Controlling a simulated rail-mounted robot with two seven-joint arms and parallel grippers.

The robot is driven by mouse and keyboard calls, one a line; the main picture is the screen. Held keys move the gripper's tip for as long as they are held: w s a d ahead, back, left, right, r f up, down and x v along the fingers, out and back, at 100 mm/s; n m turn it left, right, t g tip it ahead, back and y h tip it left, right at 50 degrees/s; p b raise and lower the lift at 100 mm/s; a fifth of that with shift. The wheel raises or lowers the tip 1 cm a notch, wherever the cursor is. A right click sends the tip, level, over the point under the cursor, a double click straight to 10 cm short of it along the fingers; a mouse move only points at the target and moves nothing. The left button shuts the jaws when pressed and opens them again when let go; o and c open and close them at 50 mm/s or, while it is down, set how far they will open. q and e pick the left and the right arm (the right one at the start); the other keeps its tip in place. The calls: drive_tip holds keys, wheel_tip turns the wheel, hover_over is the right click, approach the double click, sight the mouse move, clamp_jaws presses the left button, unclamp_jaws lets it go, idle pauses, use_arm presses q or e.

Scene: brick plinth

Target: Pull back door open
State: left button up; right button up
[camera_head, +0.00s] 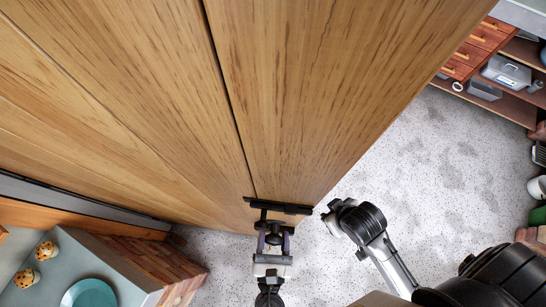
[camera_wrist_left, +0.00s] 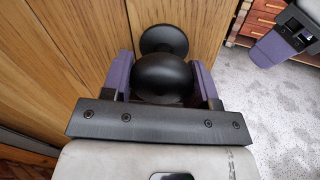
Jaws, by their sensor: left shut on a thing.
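The tall wooden door (camera_head: 310,90) fills the top of the head view and is seen steeply from above. A dark seam separates it from the wood to its left. Its round black knob (camera_wrist_left: 163,78) sits between the two purple fingers of my left gripper (camera_wrist_left: 160,85). My left gripper (camera_head: 274,240) is shut on the knob at the door's lower end in the head view. I see no clear gap at the seam. My right gripper (camera_wrist_left: 280,45) shows partly in the wrist view, apart from the door; its jaw opening is unclear.
A counter with muffins (camera_head: 46,250) and a teal plate (camera_head: 89,293) is at lower left. Shelves with drawers (camera_head: 480,45) stand at upper right. Speckled floor (camera_head: 430,160) is clear right of the door.

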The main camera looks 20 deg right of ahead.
use_arm(q)
drive_tip(key=o, duration=1.3)
drive_tip(key=shift+s+a+f, duration=0.15)
drive_tip(key=shift+s+a, duration=0.1)
drive_tip(key=shift+s, duration=0.2)
drive_tip(key=shift+b+v, duration=2.05)
drive_tip(key=shift+v, duration=4.35)
